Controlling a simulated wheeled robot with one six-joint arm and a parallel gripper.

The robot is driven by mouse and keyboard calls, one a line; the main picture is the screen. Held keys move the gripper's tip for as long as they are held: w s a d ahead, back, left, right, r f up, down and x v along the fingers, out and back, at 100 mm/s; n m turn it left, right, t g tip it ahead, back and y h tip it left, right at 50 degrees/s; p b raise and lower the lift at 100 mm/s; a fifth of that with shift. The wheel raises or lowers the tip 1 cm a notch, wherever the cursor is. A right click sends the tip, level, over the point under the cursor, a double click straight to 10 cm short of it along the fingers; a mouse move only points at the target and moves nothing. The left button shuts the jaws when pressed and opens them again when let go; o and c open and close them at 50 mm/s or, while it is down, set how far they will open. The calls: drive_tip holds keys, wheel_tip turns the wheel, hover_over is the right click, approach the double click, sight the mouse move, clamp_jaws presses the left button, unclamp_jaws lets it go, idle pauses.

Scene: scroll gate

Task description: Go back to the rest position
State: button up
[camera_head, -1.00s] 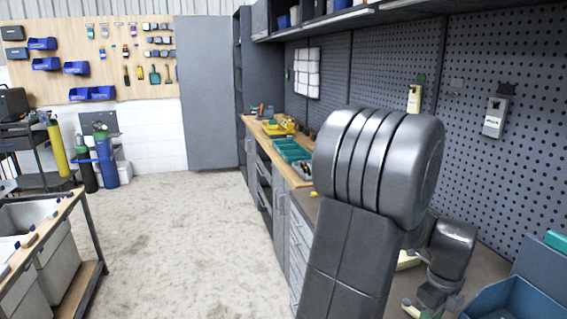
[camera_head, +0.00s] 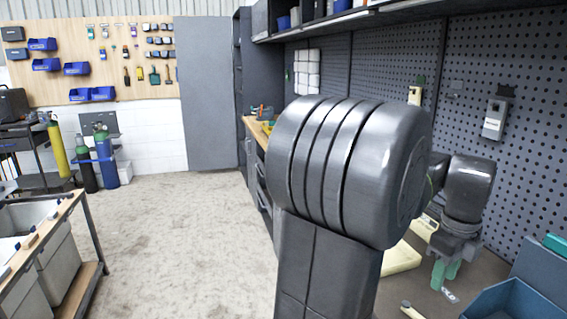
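My gripper (camera_head: 446,272) hangs at the lower right, pointing down over the workbench (camera_head: 484,268). Its greenish fingertips are small in this view, and the gap between them is not clear. No held thing can be made out. A small pale item (camera_head: 450,295) lies on the bench just below the fingertips; I cannot tell whether they touch it. My large dark arm joint fills the middle of the view and hides much of the bench.
A pale yellow block (camera_head: 401,258) and a pale-handled item (camera_head: 411,311) lie on the bench. A blue bin (camera_head: 512,302) stands at the lower right. A pegboard wall (camera_head: 520,150) rises behind. The floor (camera_head: 180,240) at left is open, beside a cart (camera_head: 50,240).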

wheel_tip(320, 180, down, 13)
drive_tip(key=shift+f+b, duration=0.1)
drive_tip(key=shift+b, duration=0.3)
drive_tip(key=shift+w+d+f+n, duration=0.1)
drive_tip(key=shift+d+f+n, duration=0.05)
drive_tip(key=shift+f+n, duration=0.15)
drive_tip(key=shift+w+d+r+n, duration=0.1)
drive_tip(key=shift+w+d+n, duration=0.2)
drive_tip(key=shift+n, duration=0.5)
drive_tip(key=shift+r, duration=0.2)
